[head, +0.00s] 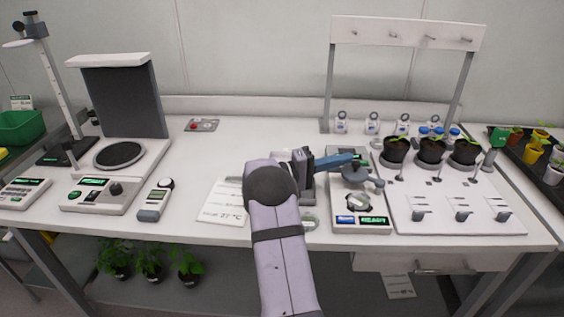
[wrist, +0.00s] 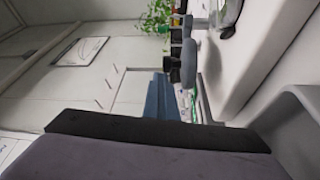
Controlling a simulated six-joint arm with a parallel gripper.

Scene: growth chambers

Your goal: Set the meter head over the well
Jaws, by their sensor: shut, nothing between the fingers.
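The meter (head: 345,212) is a white box with a dial knob and a lit green display, on the bench right of centre. Its grey-green meter head (head: 361,179) sits over the back part of the box; the well is not clearly visible under it. My gripper (head: 352,160) is shut and empty, its blue fingers pointing right at the head's left rear side. Whether they touch it I cannot tell. In the wrist view the blue fingers (wrist: 160,98) point toward a grey rounded part (wrist: 190,62), seemingly the meter head.
To the right, a white panel (head: 455,212) carries several dark pots with seedlings and levers. A paper sheet (head: 222,203) and handheld meter (head: 153,203) lie left.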

